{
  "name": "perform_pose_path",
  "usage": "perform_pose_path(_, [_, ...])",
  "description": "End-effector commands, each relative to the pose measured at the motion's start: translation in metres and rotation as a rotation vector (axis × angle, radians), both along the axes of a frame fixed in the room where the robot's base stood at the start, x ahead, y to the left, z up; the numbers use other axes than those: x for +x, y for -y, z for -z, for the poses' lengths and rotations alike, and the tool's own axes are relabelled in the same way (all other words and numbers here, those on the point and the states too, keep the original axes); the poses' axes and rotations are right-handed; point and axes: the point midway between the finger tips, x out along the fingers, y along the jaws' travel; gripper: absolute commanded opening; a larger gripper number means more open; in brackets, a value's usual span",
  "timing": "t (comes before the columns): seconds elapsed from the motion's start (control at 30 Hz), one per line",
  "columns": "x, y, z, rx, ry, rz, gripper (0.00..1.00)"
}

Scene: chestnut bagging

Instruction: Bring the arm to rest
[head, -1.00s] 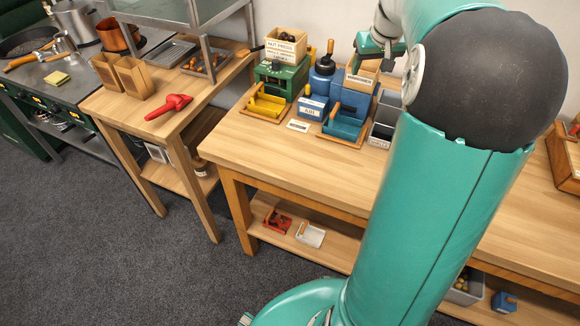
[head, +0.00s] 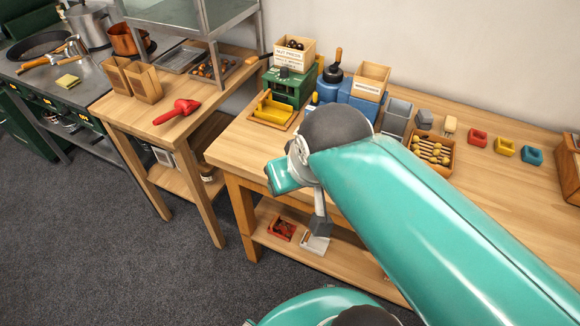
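My teal arm reaches from the lower right up to a dark round joint in front of the long wooden bench (head: 225,150). Beyond the joint, a short teal and white section points left and down. A small grey part that looks like my gripper (head: 320,226) hangs below it, over the front edge of the bench. Its fingers are too small and too turned away to show whether they are open or shut. I see nothing held in it.
The bench carries a green nut press (head: 288,86), a yellow tray (head: 273,110), a wooden box of spoons (head: 431,153) and small coloured blocks (head: 477,136). A red scoop (head: 177,111) lies on the left table. The floor (head: 130,260) at left is clear.

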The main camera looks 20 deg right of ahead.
Motion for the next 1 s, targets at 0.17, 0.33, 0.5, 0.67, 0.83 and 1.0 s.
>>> perform_pose_path(0.17, [0.0000, 0.0000, 0.0001, 0.000, 0.000, 0.000, 0.61])
perform_pose_path(0.33, [0.0001, 0.0001, -0.0002, 0.000, 0.000, 0.000, 0.61])
perform_pose_path(0.5, [0.0003, 0.0002, -0.0003, 0.000, 0.000, 0.000, 0.61])
perform_pose_path(0.67, [0.0004, 0.0002, -0.0003, 0.000, 0.000, 0.000, 0.39])
perform_pose_path(0.83, [0.0004, 0.0002, -0.0005, 0.000, 0.000, 0.000, 0.36])
perform_pose_path(1.0, [0.0004, 0.0002, -0.0005, 0.000, 0.000, 0.000, 0.36])
